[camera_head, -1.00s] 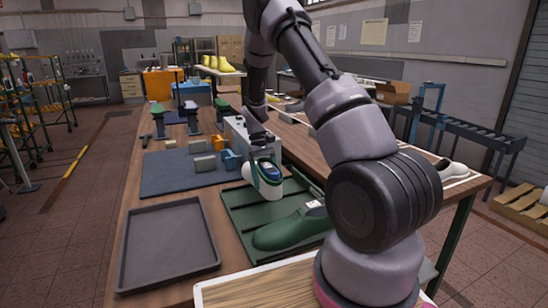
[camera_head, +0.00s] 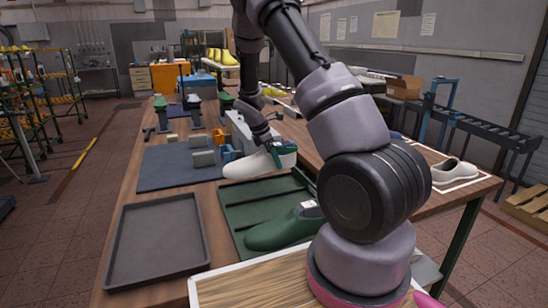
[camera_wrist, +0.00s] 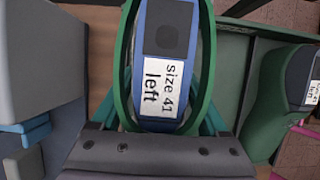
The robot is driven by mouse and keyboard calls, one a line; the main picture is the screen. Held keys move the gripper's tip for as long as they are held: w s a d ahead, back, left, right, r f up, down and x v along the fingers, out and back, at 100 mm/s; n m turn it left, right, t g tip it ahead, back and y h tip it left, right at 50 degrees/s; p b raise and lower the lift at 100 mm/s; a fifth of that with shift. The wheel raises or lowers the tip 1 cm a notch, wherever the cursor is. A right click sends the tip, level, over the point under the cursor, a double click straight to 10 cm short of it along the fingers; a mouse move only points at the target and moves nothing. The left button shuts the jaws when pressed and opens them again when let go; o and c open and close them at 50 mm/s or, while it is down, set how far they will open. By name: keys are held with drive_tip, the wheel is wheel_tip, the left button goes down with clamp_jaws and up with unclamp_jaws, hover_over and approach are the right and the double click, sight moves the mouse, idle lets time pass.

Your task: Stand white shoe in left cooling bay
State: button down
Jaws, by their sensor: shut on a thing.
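A white shoe (camera_head: 258,165) is held in the air by my gripper (camera_head: 277,150), side-on with its toe to the left. In the wrist view my gripper (camera_wrist: 165,128) is shut on it, at the blue block (camera_wrist: 170,25) labelled "size 41 left" inside a green collar. A green rack (camera_head: 235,190) with raised strips lies below the white shoe. A green shoe (camera_head: 275,234) lies in its near part, toe left, and shows at the right of the wrist view (camera_wrist: 268,115). My arm hides the rack's right side, and bay limits are unclear.
An empty dark tray (camera_head: 155,240) lies at left. Behind it is a blue-grey mat (camera_head: 165,170) with grey blocks (camera_head: 203,158). A wooden board (camera_head: 250,287) is in front. Another pale shoe (camera_head: 455,170) stands at the right table end.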

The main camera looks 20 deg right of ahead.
sight(261, 151)
drive_tip(key=shift+f, duration=4.15)
drive_tip(key=shift+f, duration=0.25)
unclamp_jaws()
drive_tip(key=shift+r, duration=0.1)
drive_tip(key=v, duration=1)
drive_tip(key=shift+a+r, duration=0.15)
drive_tip(key=shift+r, duration=0.15)
